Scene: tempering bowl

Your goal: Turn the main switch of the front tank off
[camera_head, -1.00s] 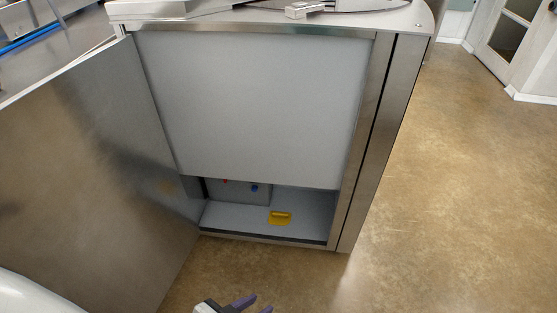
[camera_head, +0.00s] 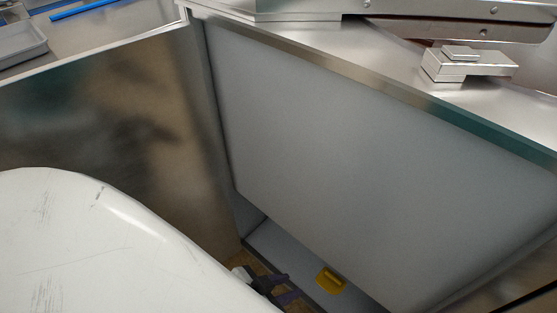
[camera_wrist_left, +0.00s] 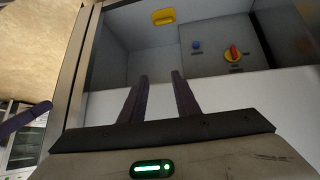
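The main switch (camera_wrist_left: 234,54), a red handle on a yellow disc, is on a grey panel inside the open cabinet in the left wrist view. Its handle looks nearly upright in that picture; its on or off marking is too small to read. The switch is hidden in the head view. My left gripper (camera_head: 283,289) is low at the cabinet opening. In the left wrist view its two dark fingers (camera_wrist_left: 161,80) are apart with nothing between them, short of the panel and left of the switch. A purple finger-like piece at the left edge may be my right gripper (camera_wrist_left: 25,120).
A blue knob (camera_wrist_left: 197,45) sits beside the switch. A yellow handle-shaped piece (camera_head: 330,281) is on the cabinet floor. A large pale panel (camera_head: 350,150) covers the upper opening; the cabinet door (camera_head: 110,130) stands open at left.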

